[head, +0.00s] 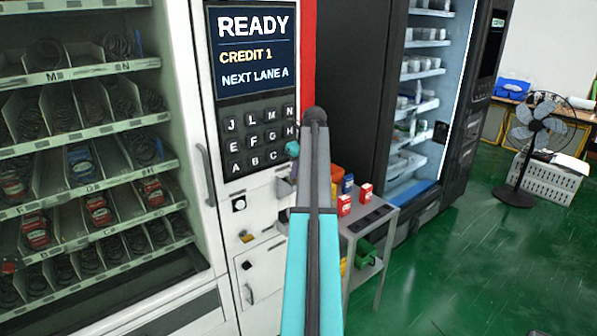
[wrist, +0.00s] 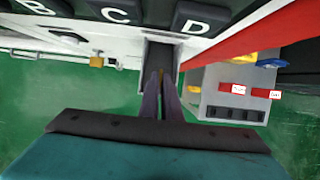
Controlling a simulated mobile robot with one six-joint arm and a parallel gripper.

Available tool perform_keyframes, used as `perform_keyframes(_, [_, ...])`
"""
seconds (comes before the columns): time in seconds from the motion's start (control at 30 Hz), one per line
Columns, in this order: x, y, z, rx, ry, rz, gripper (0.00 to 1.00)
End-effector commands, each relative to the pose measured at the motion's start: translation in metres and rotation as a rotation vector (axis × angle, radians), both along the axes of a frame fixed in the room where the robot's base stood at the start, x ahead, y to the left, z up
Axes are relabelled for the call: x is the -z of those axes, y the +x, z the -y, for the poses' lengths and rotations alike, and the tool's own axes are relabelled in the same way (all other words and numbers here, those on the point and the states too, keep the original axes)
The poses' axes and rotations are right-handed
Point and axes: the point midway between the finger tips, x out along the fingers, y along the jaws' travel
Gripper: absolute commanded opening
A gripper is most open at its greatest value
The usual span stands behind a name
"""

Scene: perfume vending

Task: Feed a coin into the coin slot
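My gripper (wrist: 162,73) points at a grey recessed box (wrist: 160,52) on the machine front in the wrist view, below the C and D keys. Its two dark fingers are close together at the tips. A tiny brownish sliver shows between them; I cannot tell whether it is a coin. In the head view my arm hides most of the gripper and the coin slot area. The vending machine's screen (head: 252,50) reads READY, CREDIT 1, NEXT LANE A. The lettered keypad (head: 260,138) is below the screen. No coin is clearly visible.
A small grey stand (head: 378,222) with red boxes (head: 344,205) is right of my arm; it also shows in the wrist view (wrist: 228,108). A dark second machine (head: 350,90) stands behind it. A fan (head: 535,140) stands at the far right. Green floor (head: 480,260) is open at right.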

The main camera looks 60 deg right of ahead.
Motion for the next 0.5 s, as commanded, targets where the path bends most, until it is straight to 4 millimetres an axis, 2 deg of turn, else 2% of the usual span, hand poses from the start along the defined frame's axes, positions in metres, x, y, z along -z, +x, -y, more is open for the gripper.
perform_keyframes(0.27, [0.0006, 0.0008, -0.0002, 0.0, 0.0, 0.0, 0.0])
perform_keyframes(0.4, [0.0005, 0.0009, -0.0002, -0.001, 0.0, 0.0, 0.22])
perform_keyframes(0.43, [0.0005, 0.0009, -0.0003, -0.001, 0.001, 0.0, 0.26])
perform_keyframes(0.5, [0.0005, 0.001, -0.0004, -0.001, 0.001, 0.0, 0.26])
